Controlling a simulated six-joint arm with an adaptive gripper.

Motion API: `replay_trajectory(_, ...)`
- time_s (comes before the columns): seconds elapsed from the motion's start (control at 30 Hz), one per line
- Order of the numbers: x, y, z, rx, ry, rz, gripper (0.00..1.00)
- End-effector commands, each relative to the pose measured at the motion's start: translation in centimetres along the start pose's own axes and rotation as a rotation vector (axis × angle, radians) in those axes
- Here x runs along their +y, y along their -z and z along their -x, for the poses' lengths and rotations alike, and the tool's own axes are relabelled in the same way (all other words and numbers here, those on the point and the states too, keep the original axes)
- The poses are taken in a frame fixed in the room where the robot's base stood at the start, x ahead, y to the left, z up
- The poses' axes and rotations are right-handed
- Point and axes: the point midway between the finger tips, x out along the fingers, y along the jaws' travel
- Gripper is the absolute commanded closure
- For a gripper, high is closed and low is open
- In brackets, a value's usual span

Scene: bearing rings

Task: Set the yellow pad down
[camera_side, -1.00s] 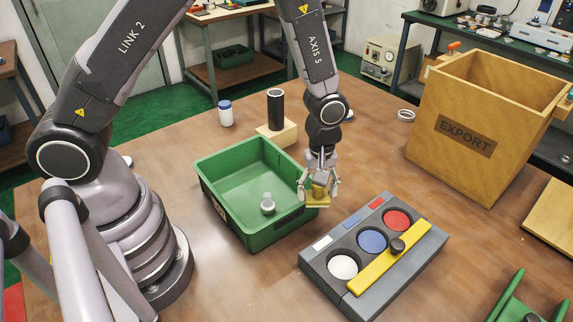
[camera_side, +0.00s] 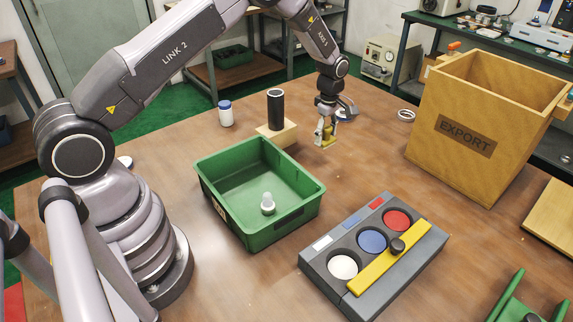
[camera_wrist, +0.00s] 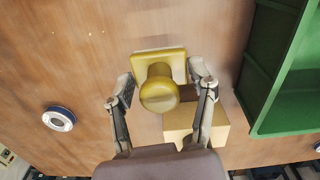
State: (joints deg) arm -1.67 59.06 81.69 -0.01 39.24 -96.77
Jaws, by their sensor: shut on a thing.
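The yellow pad (camera_side: 326,142) is a square plate with a round knob on top. My gripper (camera_side: 327,127) is shut on it, behind the green bin and to the right of the wooden block. In the wrist view the pad (camera_wrist: 175,57) shows between the two fingers of my gripper (camera_wrist: 161,88), with its knob towards the camera and its plate beyond. Bare table (camera_side: 372,165) lies under and around it. I cannot tell for sure how far the plate is above the table.
A green bin (camera_side: 222,165) holding a small pale part (camera_side: 267,203) stands in front to the left. A wooden block (camera_side: 283,135) with a black post (camera_side: 275,108) is close on the left. A grey tray (camera_side: 325,268) with coloured discs and the EXPORT crate (camera_side: 440,165) stand right.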

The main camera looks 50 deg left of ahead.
Motion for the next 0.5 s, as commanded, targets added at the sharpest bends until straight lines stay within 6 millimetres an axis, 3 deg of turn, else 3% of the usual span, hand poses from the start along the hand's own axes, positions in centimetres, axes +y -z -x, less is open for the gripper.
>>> replay_trajectory(0.13,2.1,-0.3,-2.8,0.0,0.001,-0.001,0.81)
replay_trajectory(0.5,3.5,-0.4,-5.6,0.001,0.003,-0.001,0.81)
